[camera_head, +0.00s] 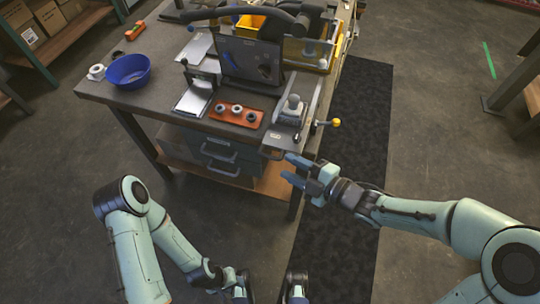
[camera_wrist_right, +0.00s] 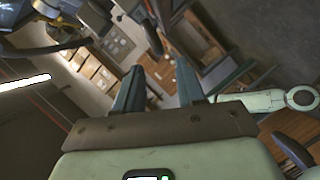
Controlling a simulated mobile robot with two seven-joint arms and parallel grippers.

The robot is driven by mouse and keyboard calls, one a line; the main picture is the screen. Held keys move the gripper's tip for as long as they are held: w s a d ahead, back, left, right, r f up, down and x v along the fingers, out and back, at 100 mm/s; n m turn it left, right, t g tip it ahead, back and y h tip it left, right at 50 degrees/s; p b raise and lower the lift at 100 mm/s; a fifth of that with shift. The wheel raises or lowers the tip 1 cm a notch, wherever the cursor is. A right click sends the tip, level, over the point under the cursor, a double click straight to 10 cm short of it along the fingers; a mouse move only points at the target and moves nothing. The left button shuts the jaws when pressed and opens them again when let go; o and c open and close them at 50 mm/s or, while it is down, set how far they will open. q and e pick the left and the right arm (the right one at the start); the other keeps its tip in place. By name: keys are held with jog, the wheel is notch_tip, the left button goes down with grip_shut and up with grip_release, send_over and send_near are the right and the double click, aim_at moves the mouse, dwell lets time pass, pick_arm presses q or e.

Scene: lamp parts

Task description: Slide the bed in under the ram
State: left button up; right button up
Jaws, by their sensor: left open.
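A grey metal fixture (camera_head: 286,132) sits at the table's front right corner, with a round grey piece (camera_head: 293,103) on it; it looks like the bed. A lever with a yellow knob (camera_head: 335,122) sticks out at its right. The ram is not clearly distinguishable from above. A flat handle-like bracket (camera_head: 272,153) projects from the front edge below the fixture. My right gripper (camera_head: 287,167) is open and empty, just in front of that bracket; its spread fingers show in the right wrist view (camera_wrist_right: 160,88). My left gripper (camera_head: 243,288) is low at the bottom edge, open, partly cut off.
The table (camera_head: 150,100) also carries an orange tray (camera_head: 236,118) with several rings, a blue bowl (camera_head: 128,72), a dark upright panel (camera_head: 250,60) and a small stand (camera_head: 196,92). Drawers (camera_head: 220,155) are below. The floor on the right is free.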

aim_at(275, 159)
jog(key=x, duration=0.7)
jog(key=shift+w+a+b, duration=0.25)
jog(key=shift+b, duration=0.15)
grip_shut()
